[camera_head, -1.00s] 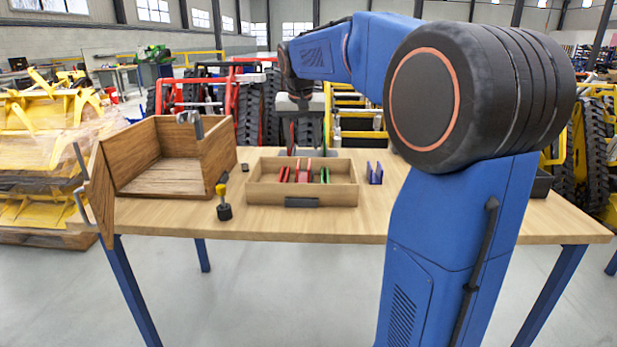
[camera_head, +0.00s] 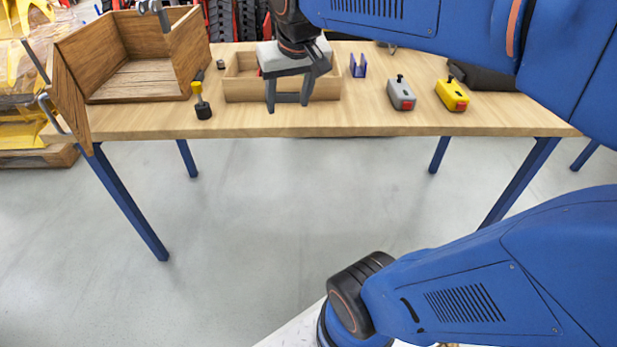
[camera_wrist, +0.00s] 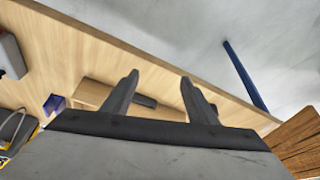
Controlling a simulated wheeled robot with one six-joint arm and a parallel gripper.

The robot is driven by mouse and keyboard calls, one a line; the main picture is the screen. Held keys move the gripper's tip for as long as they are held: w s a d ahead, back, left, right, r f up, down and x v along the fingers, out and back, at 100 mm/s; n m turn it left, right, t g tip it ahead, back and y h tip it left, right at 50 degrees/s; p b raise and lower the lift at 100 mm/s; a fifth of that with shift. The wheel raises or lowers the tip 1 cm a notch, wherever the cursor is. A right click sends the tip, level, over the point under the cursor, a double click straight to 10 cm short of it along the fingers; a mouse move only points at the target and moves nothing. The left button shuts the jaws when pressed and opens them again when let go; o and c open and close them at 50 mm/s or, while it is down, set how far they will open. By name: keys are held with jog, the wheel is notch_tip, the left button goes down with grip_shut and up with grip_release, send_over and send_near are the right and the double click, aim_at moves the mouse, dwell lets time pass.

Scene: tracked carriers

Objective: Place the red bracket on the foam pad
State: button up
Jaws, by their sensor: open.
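My gripper (camera_head: 287,106) is open and empty, fingers pointing down, at the front of the wooden tray (camera_head: 240,91) in the head view. In the wrist view its two spread fingers (camera_wrist: 159,79) reach over the tray's front wall (camera_wrist: 95,93) and the table edge. The red bracket is not clearly visible; only a sliver of red (camera_head: 260,72) shows inside the tray, left of my gripper. My gripper hides most of the tray's inside. A dark, flat item (camera_head: 487,78) lies at the table's right; I cannot tell whether it is the foam pad.
A blue-purple holder (camera_head: 358,66) stands right of the tray. A grey box (camera_head: 401,95) and a yellow box (camera_head: 452,97) stand further right. The front right tabletop is clear.

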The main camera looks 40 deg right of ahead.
jog(key=s+a+f+n+y, duration=0.1)
jog(key=s+a+f, duration=0.3)
jog(key=s+f, duration=0.7)
jog(key=s+n, duration=0.1)
jog(key=s, duration=0.2)
jog(key=shift+a+n, duration=0.2)
jog(key=shift+n, duration=0.1)
